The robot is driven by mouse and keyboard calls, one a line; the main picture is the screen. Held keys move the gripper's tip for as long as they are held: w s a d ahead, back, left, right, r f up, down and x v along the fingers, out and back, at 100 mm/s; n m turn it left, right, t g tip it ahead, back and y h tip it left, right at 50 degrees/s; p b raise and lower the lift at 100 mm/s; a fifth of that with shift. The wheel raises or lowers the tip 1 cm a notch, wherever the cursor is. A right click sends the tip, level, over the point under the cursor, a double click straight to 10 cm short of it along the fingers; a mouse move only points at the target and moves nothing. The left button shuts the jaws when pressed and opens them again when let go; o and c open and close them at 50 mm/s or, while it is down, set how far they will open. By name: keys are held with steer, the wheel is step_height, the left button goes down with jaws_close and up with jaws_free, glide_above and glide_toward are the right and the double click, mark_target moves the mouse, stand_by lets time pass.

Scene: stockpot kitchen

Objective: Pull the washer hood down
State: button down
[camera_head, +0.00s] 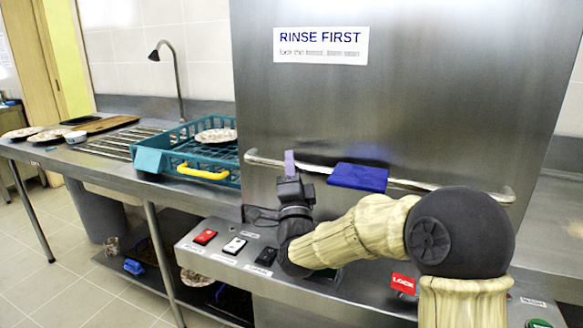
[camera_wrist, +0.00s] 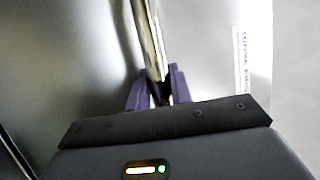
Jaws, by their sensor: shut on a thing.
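The washer hood (camera_head: 400,100) is a large brushed-metal box with a "RINSE FIRST" sign (camera_head: 320,46) on its front. A long metal bar handle (camera_head: 425,185) runs across the lower part of its front. My gripper (camera_head: 290,160) is at the left part of this handle, with a purple finger showing above the bar. In the wrist view, the two purple fingers (camera_wrist: 158,92) are on either side of the bar (camera_wrist: 152,45) and shut on it. A blue cloth (camera_head: 357,178) hangs over the handle to the right of my gripper.
Below the hood, a control panel carries a red switch (camera_head: 205,237), a white switch (camera_head: 235,246), a black switch (camera_head: 266,257) and a red LOCK tag (camera_head: 403,284). A teal rack (camera_head: 190,150) with a plate stands left of the hood on the steel counter. A tap (camera_head: 175,75) rises behind it.

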steer(key=shift+f, duration=0.55)
steer(key=shift+f, duration=0.15)
steer(key=c, duration=1.3)
jaws_free()
steer(key=shift+o, duration=0.2)
steer(key=shift+r, duration=0.2)
steer(key=shift+s, duration=0.1)
steer(key=b+v, duration=0.1)
steer(key=v, duration=1.6)
steer(key=shift+b, duration=0.3)
steer(key=shift+s+f, duration=0.1)
steer(key=shift+f, duration=0.05)
